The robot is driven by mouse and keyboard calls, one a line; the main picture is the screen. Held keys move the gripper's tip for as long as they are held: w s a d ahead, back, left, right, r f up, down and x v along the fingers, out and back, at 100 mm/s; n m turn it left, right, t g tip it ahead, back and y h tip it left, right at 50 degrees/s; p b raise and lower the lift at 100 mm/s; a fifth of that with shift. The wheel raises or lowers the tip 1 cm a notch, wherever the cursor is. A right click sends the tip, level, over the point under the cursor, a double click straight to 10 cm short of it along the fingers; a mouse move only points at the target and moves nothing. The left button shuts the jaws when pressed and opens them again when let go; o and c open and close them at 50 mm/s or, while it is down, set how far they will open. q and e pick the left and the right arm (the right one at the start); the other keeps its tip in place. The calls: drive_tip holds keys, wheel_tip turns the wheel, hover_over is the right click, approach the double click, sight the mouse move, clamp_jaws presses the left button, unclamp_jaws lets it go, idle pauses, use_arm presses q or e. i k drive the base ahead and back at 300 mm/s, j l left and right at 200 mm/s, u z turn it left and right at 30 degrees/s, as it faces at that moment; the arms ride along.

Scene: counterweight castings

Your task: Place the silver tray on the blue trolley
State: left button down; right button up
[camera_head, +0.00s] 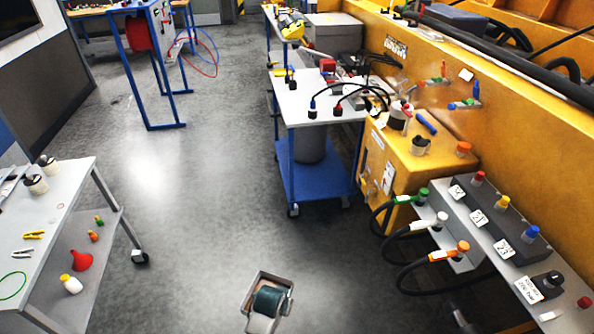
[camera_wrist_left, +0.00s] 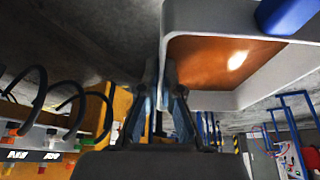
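The silver tray (camera_head: 250,289) is at the bottom centre of the head view, above the floor, with a dark teal item (camera_head: 268,300) inside. In the left wrist view the tray (camera_wrist_left: 240,100) fills the upper right, with a brownish, shiny inner face and a blue item (camera_wrist_left: 284,14) at its edge. My left gripper (camera_wrist_left: 163,92) is shut on the tray's wall, one finger on each side. The blue trolley (camera_head: 287,179) stands beyond the tray, with blue legs, a blue lower shelf and a pale top (camera_head: 292,104). My right gripper is not clearly seen.
Black cables and small items lie on the trolley's top; a grey bin (camera_head: 311,147) stands on its lower shelf. A yellow machine (camera_head: 405,165) and a bench with looped hoses (camera_head: 405,273) are at right. A grey cart (camera_head: 60,195) is at left. Open floor lies between.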

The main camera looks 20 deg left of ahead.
sight(295, 103)
drive_tip(key=i+j, duration=0.35)
drive_tip(key=i, duration=0.2)
drive_tip(key=i+j, duration=0.4)
drive_tip(key=i, duration=0.15)
drive_tip(key=i+j, duration=0.35)
drive_tip(key=i, duration=0.25)
